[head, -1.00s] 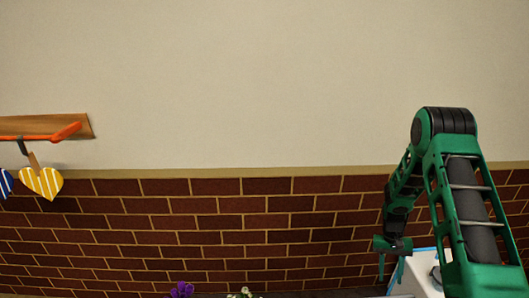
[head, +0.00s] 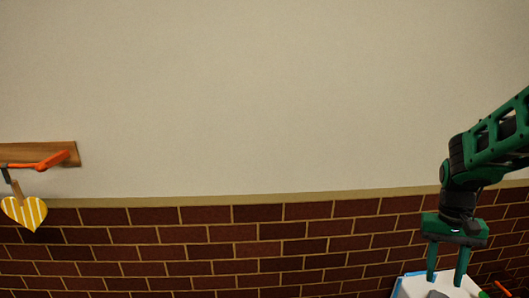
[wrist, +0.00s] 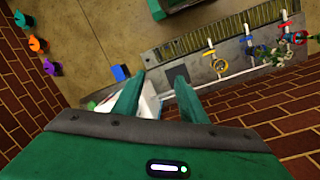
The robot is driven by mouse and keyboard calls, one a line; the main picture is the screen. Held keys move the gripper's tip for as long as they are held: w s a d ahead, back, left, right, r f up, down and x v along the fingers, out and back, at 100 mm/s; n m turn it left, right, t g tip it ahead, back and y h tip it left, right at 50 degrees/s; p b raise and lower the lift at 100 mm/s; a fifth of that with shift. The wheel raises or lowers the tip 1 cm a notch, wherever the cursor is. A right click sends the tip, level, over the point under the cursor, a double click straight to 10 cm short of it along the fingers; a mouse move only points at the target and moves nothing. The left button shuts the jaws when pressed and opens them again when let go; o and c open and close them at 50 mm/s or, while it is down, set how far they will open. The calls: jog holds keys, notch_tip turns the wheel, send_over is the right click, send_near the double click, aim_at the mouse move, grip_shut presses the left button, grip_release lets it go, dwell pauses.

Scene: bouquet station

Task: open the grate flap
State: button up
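My gripper (head: 446,284) is at the lower right of the head view, pointing down, with its two green fingers apart and nothing seen between them. In the wrist view my gripper (wrist: 159,78) also shows open. A long slatted, grate-like strip (wrist: 225,36) runs along a grey surface ahead of the fingers in the wrist view, apart from them. I cannot tell which part of it is a flap, or whether it is open. The head view does not show this strip.
A white, blue-edged object (head: 420,288) is below and partly behind my fingers. In the wrist view, several flowers (wrist: 285,40) stand at right, a blue block (wrist: 120,73) lies ahead, and coloured pots (wrist: 37,44) stand on the floor. Brick wall (head: 200,240) is close behind.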

jog(key=s+a+r, duration=0.2)
jog(key=s, duration=0.6)
jog(key=s+a+r+t+y, duration=0.1)
jog(key=s+a+r, duration=0.2)
jog(key=s, duration=0.5)
jog(key=shift+s+r+t, duration=0.3)
jog(key=shift+s+r, duration=0.05)
jog(key=shift+c, duration=0.5)
jog(key=shift+c, duration=0.4)
jog(key=shift+a, duration=0.15)
